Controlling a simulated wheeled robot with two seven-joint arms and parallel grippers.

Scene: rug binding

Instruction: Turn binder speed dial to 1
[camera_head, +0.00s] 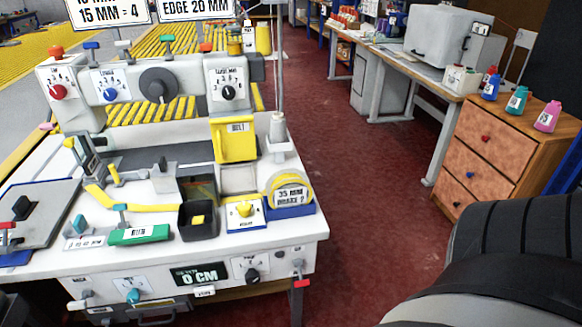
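The binding machine (185,62) stands on a white table (285,228) at the left. Its upper body carries a red dial (58,91), a blue dial (109,94) with numbers around it, a large dark grey handwheel (158,84) and a black dial (228,92) on a white numbered face. The table's front panel has a teal dial (132,295) and a black dial (251,275). A yellow knob (244,208) sits on a small plate on the tabletop. The labels are too small to tell which dial is the binder speed dial. Neither gripper is in view.
A display (200,275) on the front panel reads 0 CM. A wooden drawer cabinet (490,150) with bottles stands at right. Red floor (365,220) between is clear.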

